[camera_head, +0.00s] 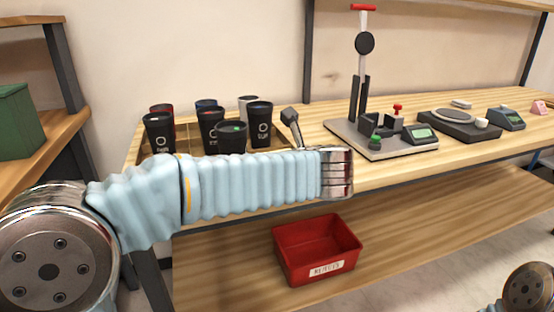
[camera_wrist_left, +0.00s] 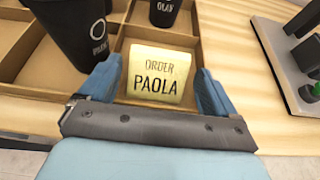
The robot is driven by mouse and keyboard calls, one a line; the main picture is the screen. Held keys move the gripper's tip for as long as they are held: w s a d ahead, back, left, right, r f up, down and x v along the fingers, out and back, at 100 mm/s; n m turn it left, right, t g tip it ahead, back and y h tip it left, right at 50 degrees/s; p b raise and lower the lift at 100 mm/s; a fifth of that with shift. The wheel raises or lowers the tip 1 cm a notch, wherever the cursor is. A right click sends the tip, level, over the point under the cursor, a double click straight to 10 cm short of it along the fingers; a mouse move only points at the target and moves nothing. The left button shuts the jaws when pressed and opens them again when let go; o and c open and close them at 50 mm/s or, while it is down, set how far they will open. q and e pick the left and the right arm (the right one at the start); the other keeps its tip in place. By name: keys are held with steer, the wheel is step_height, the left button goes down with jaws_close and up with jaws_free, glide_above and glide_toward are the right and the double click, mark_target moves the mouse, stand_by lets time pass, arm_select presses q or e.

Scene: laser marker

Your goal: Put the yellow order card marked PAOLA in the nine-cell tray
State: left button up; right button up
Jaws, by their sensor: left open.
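The yellow order card (camera_wrist_left: 160,68), lettered ORDER PAOLA, stands in a front cell of the wooden nine-cell tray (camera_wrist_left: 121,45) in the left wrist view. It leans back a little. My left gripper (camera_wrist_left: 157,78) is open, with one blue finger on each side of the card; small gaps seem to show, and contact is unclear. In the head view my left arm hides the card, the gripper and the front of the tray (camera_head: 184,143). My right gripper is out of view; only part of my right arm shows at the lower right.
Several dark tumblers stand in the tray; one (camera_wrist_left: 78,32) is left of the card and one (camera_wrist_left: 164,10) behind it. A marking stand (camera_head: 375,140) and a scale-like device (camera_head: 460,122) are to the right. A red bin (camera_head: 316,248) sits on the lower shelf.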

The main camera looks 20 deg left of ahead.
arm_select(q)
steer(key=v, duration=0.7)
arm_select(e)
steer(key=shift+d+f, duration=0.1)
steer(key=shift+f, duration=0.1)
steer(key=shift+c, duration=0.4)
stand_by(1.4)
